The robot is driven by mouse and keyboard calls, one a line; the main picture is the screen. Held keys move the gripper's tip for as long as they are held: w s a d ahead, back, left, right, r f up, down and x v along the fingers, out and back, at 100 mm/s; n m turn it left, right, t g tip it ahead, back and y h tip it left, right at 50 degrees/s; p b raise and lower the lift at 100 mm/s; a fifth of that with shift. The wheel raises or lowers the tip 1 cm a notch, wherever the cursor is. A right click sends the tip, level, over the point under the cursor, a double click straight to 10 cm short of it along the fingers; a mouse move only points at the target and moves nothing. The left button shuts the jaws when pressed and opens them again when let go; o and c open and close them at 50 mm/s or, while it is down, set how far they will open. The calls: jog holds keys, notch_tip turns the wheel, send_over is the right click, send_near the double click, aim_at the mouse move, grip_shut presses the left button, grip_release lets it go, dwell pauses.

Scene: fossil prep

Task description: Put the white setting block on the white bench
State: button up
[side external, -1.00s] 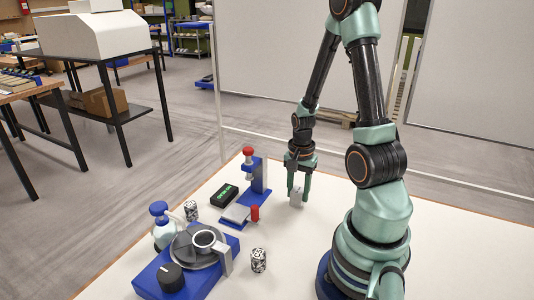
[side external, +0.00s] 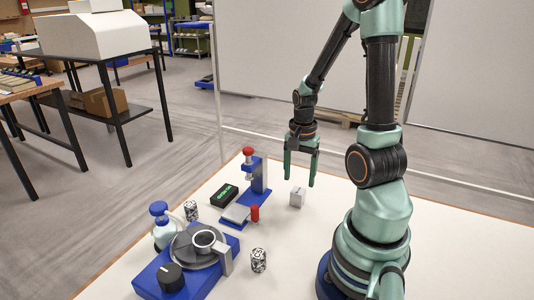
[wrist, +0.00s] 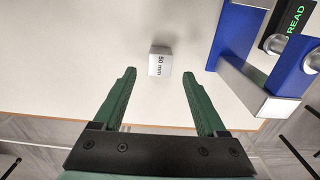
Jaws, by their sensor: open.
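The white setting block (side external: 298,197) stands on the white bench (side external: 330,225), to the right of the blue press stand. In the wrist view the block (wrist: 160,62) shows the marking "50 mm" and lies beyond the fingertips, between their lines. My gripper (side external: 301,180) is open and empty, above the block and apart from it. In the wrist view both green fingers of my gripper (wrist: 159,73) are spread wide with nothing between them.
The blue press stand (side external: 260,180) with a red knob is left of the block. A black box with a green display (side external: 223,194), a blue turntable device (side external: 165,284), a spray bottle (side external: 163,232) and two patterned cylinders (side external: 258,260) stand further left and in front.

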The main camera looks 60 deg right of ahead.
aim_at(298, 191)
notch_tip(298, 191, up, 6)
jog(key=w+a+r+n+t, duration=0.2)
jog(key=a+r+n, duration=0.3)
jog(key=a+n, duration=0.4)
jog(key=w+a+r+n+t, duration=0.3)
jog(key=w+a+r+n, duration=0.2)
jog(key=a+n, duration=0.4)
jog(key=shift+a+r+t, duration=0.3)
jog(key=shift+a+r, duration=0.45)
jog(key=shift+a, duration=0.3)
